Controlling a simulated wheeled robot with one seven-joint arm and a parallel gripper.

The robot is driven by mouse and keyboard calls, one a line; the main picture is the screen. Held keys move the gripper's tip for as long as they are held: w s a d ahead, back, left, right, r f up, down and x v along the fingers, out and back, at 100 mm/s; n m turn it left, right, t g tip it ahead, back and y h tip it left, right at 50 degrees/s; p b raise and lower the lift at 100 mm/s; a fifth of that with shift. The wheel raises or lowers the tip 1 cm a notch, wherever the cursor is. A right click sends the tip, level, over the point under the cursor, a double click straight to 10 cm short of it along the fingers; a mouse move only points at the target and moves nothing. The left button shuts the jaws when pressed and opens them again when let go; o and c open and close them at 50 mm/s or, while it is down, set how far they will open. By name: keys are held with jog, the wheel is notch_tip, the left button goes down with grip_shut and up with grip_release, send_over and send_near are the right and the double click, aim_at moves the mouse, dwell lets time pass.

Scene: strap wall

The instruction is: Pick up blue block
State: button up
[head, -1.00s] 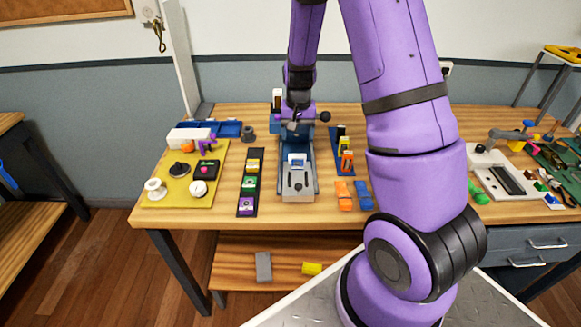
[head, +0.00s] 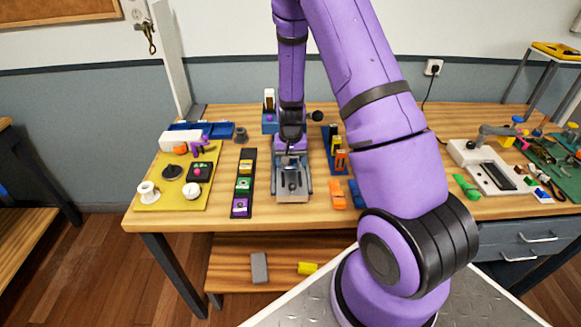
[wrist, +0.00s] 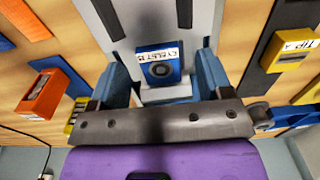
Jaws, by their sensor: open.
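The blue block (wrist: 160,66) shows in the wrist view with a white lettered label along one edge and a round grey mark on its face. It is at the grey plate of the fixture (head: 292,188) at mid-table. My gripper (head: 290,153) is over this plate in the head view and hides the block there. In the wrist view my gripper (wrist: 162,80) is open, with a blue-grey finger on each side of the block. Gaps show between block and fingers; I cannot tell their height relative to it.
An orange block (wrist: 40,96) and a yellow labelled block (wrist: 290,52) lie either side in the wrist view. A dark strip of several labelled blocks (head: 243,184) and a yellow mat (head: 165,199) are left of the fixture. A dark-knobbed handle (head: 317,116) stands behind it.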

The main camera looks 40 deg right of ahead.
jog(key=shift+f, duration=0.6)
jog(key=c, duration=1.2)
jog(key=shift+r, duration=0.2)
